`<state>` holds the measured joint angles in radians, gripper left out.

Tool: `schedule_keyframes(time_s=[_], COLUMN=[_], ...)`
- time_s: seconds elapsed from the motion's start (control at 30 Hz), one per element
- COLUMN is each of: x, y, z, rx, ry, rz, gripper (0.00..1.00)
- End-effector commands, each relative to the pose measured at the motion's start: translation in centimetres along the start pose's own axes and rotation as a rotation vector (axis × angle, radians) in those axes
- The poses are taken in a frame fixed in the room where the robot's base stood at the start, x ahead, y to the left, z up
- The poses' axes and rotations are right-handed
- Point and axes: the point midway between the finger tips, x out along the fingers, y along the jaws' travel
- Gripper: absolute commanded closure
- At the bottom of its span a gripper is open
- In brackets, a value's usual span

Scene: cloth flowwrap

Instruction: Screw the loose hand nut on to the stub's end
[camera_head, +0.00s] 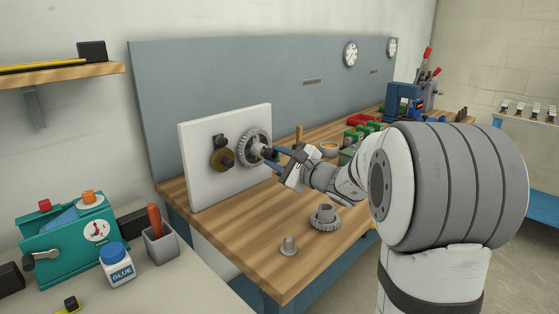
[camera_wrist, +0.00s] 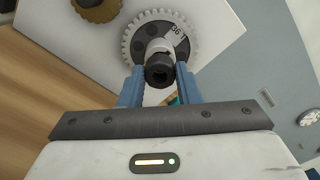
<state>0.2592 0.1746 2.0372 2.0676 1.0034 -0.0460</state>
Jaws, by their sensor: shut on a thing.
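A white upright panel (camera_head: 187,180) on the bench carries a grey toothed gear (camera_head: 247,143), marked 36 in the wrist view (camera_wrist: 133,48). My gripper (camera_head: 272,154) is shut on a dark hand nut (camera_wrist: 159,73) in front of this gear. A pale collar (camera_wrist: 158,48) shows directly behind the nut. The stub's end is hidden, and I cannot tell whether any thread is engaged.
A brass gear (camera_head: 222,158) sits beside the grey gear on the panel.

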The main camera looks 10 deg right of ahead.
Motion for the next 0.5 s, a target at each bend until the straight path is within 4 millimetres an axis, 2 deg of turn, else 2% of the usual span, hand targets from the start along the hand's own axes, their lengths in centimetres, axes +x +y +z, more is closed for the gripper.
schedule_keyframes(time_s=[0.5], x=[1.2], y=[0.0], z=[0.0], rx=[0.001], ry=[0.0], rz=[0.0], gripper=[0.92])
